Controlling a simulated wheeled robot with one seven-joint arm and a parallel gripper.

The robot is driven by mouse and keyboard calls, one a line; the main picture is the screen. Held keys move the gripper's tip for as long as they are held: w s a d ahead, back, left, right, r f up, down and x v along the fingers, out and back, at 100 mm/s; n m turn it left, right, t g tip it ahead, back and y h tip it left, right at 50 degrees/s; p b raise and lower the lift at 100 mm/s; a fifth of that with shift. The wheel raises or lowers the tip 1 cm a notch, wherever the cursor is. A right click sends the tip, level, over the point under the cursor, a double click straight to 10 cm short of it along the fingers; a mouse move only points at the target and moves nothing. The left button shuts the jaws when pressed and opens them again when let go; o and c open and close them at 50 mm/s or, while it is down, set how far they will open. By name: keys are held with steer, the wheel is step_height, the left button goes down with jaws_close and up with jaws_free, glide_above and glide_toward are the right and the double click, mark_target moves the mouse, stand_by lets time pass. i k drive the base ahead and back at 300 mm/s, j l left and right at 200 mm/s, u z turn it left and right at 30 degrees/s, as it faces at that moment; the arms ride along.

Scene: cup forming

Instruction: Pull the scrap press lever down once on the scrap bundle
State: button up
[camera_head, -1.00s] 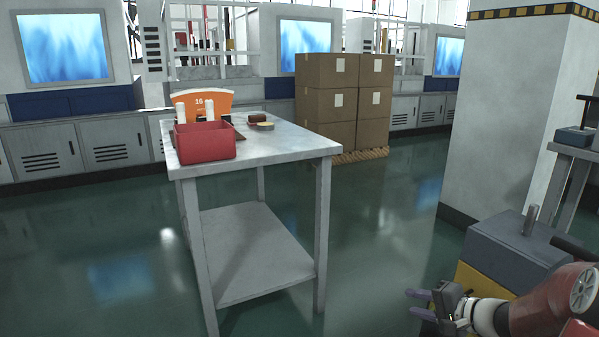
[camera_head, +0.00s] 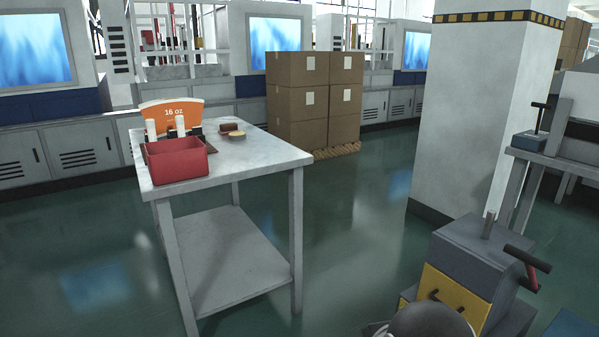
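A grey-blue machine (camera_head: 472,243) with a yellow front (camera_head: 452,300) stands at the lower right. A short upright metal post rises from its top. A lever with a black grip (camera_head: 526,254) and a red arm sticks out on its right side. A smaller grey-blue device (camera_head: 529,146) with a black T-shaped handle (camera_head: 540,106) sits on a bench at the right edge. I cannot tell for certain which is the scrap press. No scrap bundle can be made out. A dark rounded part of my arm covers the machine's lower front. My gripper's fingers are not visible.
A metal table (camera_head: 268,154) at left holds a red bin (camera_head: 176,160), an orange "16 oz" sign (camera_head: 172,113) and small items. Stacked cartons (camera_head: 314,100) stand behind. A white pillar (camera_head: 475,120) rises behind the machine. The green floor between table and machine is clear.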

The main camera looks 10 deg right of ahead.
mark_target(531, 275)
steer(key=z, duration=1.5)
